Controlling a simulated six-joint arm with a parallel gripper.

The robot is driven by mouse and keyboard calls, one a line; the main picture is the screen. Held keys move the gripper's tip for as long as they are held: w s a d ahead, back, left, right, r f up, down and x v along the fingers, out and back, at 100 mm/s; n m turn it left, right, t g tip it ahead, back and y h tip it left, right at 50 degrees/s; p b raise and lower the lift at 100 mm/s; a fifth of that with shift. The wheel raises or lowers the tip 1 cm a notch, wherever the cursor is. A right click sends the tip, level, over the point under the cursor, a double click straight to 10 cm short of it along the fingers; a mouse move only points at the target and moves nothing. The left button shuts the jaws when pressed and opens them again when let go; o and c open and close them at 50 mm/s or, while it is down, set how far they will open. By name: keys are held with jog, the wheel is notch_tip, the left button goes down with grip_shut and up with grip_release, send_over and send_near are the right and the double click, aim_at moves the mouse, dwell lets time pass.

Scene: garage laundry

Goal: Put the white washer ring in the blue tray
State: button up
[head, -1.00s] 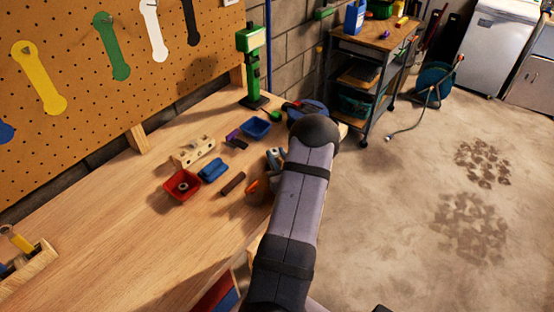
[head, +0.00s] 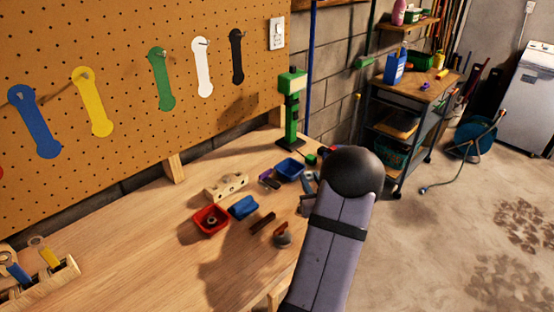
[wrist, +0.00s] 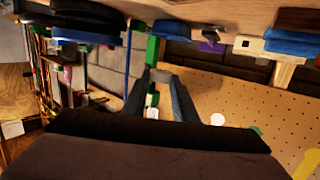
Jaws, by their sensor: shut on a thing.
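The blue tray (head: 290,168) stands on the bench toward the far end, left of my arm; it also shows upside down at the top of the wrist view (wrist: 172,30). My gripper (wrist: 159,78) is shut on a small pale grey-white piece, which I take for the white washer ring (wrist: 154,74); its shape is hard to make out between the fingertips. In the head view my arm hides most of the gripper, near the tray's right side. A red tray (head: 200,226) holds another small ring (head: 211,220).
A blue block (head: 243,207), a wooden block with holes (head: 226,187), a dark brown bar (head: 262,223) and a purple piece (head: 266,175) lie around the trays. A green lamp (head: 291,110) stands behind.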

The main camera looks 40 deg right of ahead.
jog(key=shift+f, duration=0.15)
jog(key=shift+f+p, duration=0.6)
jog(key=shift+f, duration=2.25)
jog(key=shift+f, duration=0.1)
jog(key=shift+f+p, duration=0.45)
jog(key=shift+f, duration=1.3)
jog(key=shift+f, duration=0.15)
jog(key=shift+f+b, duration=0.1)
jog(key=shift+b, duration=0.2)
jog(key=o, duration=1)
